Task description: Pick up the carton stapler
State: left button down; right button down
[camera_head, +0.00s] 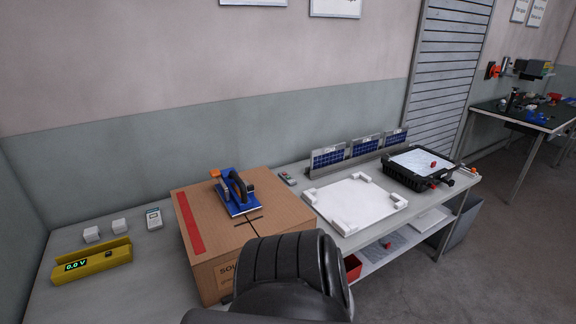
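The carton stapler (236,194), blue with a dark looped handle and an orange part at its left end, rests on top of a closed cardboard carton (210,262). The carton has a red strip along its left top edge and dark crossing lines on its top. The stapler's whole upper side shows. Neither of my grippers is in view.
A dark ribbed shape at bottom centre hides part of the carton's front. To the right are a white foam tray (355,204), solar panels (362,151) and a black floodlight housing (420,166).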

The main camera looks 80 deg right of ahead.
aim_at(240, 203)
jog(key=z, duration=2.3)
jog(key=i, duration=0.35)
jog(key=u, duration=1.9)
jog(key=k, duration=1.5)
jog(key=z, duration=0.95)
